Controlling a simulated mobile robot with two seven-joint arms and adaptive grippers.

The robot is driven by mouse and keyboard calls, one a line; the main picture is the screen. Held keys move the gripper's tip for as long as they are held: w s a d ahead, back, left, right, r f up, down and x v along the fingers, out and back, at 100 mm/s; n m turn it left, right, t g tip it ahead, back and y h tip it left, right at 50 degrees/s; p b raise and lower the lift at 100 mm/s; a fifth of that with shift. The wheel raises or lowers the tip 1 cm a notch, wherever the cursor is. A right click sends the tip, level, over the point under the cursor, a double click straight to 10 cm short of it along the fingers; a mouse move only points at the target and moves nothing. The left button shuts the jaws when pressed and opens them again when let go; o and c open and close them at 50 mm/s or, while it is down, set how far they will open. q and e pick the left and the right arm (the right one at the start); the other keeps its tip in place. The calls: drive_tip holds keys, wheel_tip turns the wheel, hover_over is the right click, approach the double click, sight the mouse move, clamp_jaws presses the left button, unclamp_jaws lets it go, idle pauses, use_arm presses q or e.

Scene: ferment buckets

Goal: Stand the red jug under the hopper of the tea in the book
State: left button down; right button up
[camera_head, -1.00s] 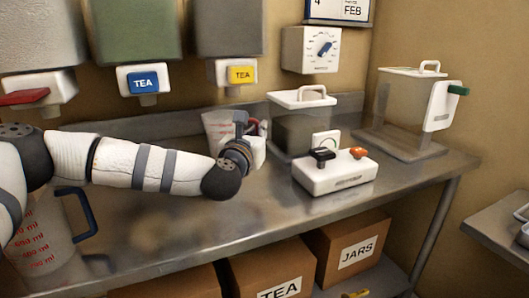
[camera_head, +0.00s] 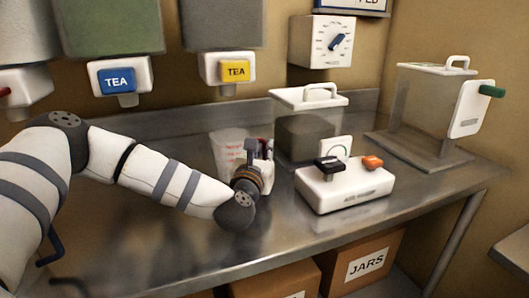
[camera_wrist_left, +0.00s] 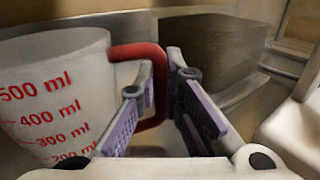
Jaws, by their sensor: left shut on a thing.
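The red jug (camera_head: 228,145) is a clear measuring jug with red markings and a red handle. It is upright over the steel bench, in front of and below the hopper with the yellow TEA label (camera_head: 235,72). My arm hides its base, so I cannot tell whether it touches the bench. My left gripper (camera_head: 258,150) is at its right side, shut on the red handle (camera_wrist_left: 155,90), as the left wrist view shows. Another hopper with a blue TEA label (camera_head: 118,78) hangs further left. No book is visible. My right gripper is out of view.
A clear lidded bin (camera_head: 306,101) stands right of the jug, behind a white switch box (camera_head: 345,188). Another clear bin (camera_head: 430,100) with a green lever is at the bench's right end. A blue jug handle (camera_head: 48,247) shows behind my arm.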

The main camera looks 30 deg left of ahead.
use_arm(q)
drive_tip(key=shift+f, duration=0.15)
drive_tip(key=c, duration=1.7)
unclamp_jaws()
drive_tip(key=shift+s+r, duration=0.15)
drive_tip(key=shift+r, duration=0.15)
drive_tip(key=v, duration=1.1)
drive_tip(key=shift+s+d+p, duration=0.1)
drive_tip(key=shift+s+p, duration=0.25)
drive_tip(key=shift+p, duration=0.05)
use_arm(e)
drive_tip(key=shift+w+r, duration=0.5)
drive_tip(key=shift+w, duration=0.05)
use_arm(q)
drive_tip(key=shift+f, duration=0.1)
